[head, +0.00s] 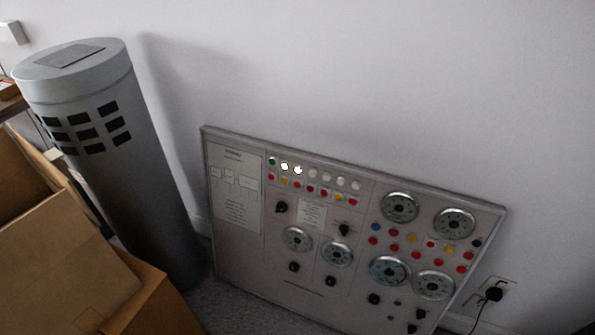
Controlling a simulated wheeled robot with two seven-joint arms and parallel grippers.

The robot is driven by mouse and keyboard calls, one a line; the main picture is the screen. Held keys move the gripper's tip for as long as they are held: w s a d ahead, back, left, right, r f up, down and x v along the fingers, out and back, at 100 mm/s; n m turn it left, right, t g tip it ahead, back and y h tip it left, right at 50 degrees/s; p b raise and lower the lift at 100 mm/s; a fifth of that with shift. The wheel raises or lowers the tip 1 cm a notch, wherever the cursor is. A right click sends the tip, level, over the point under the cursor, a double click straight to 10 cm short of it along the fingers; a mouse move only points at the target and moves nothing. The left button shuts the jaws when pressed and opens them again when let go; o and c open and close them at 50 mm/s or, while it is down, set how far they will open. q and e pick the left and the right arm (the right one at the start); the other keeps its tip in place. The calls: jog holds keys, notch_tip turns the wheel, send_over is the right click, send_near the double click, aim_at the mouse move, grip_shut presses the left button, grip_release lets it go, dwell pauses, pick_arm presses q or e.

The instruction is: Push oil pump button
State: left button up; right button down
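A grey control panel (336,277) leans against the wall in the head view, tilted in the picture. Its upper left part has a row of round lamps or buttons, with a green one (272,161) at the left and two bright white ones (291,168) beside it. Below them is a row of mostly red buttons (297,185). Another group of coloured buttons (430,244) sits between the dials on the right. The labels are too small to read, so I cannot tell which is the oil pump button. Neither of my grippers is in view.
A tall grey cylinder (150,190) with dark vents stands left of the panel. Open cardboard boxes (60,255) fill the lower left. A wall socket with a black plug (494,294) is right of the panel. The wall above the panel is bare.

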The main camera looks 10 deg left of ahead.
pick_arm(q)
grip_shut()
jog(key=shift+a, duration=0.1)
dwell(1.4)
